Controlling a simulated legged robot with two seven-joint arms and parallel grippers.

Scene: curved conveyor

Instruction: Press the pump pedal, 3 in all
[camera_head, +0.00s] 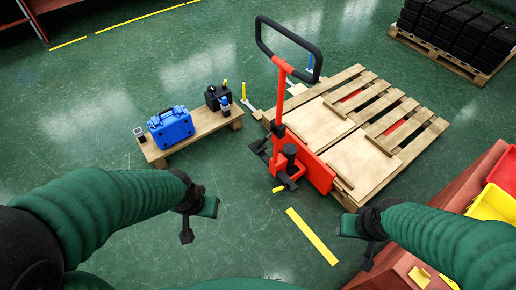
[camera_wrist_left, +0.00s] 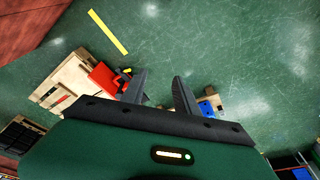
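A red pallet jack (camera_head: 322,172) with a black loop handle (camera_head: 292,35) stands at the front of a wooden pallet (camera_head: 364,82), its forks under the slats. At its base are a black pedal-like part (camera_head: 259,147) on the left and a small yellow-tipped lever (camera_head: 279,189) at the front. I cannot tell which is the pump pedal. The jack also shows in the left wrist view (camera_wrist_left: 104,77). My left gripper (camera_head: 199,222) is open and empty, left of and nearer than the jack; its fingers are apart in the wrist view (camera_wrist_left: 160,88). My right gripper (camera_head: 357,242) appears open and empty, right of and nearer than the jack.
A low wooden bench (camera_head: 152,152) at the left holds a blue case (camera_head: 171,128) and small black devices. A brown-red bench (camera_head: 396,262) with red and yellow bins stands at right. Black crates fill another pallet at upper right. Green floor before the jack is clear, with a yellow line (camera_head: 312,236).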

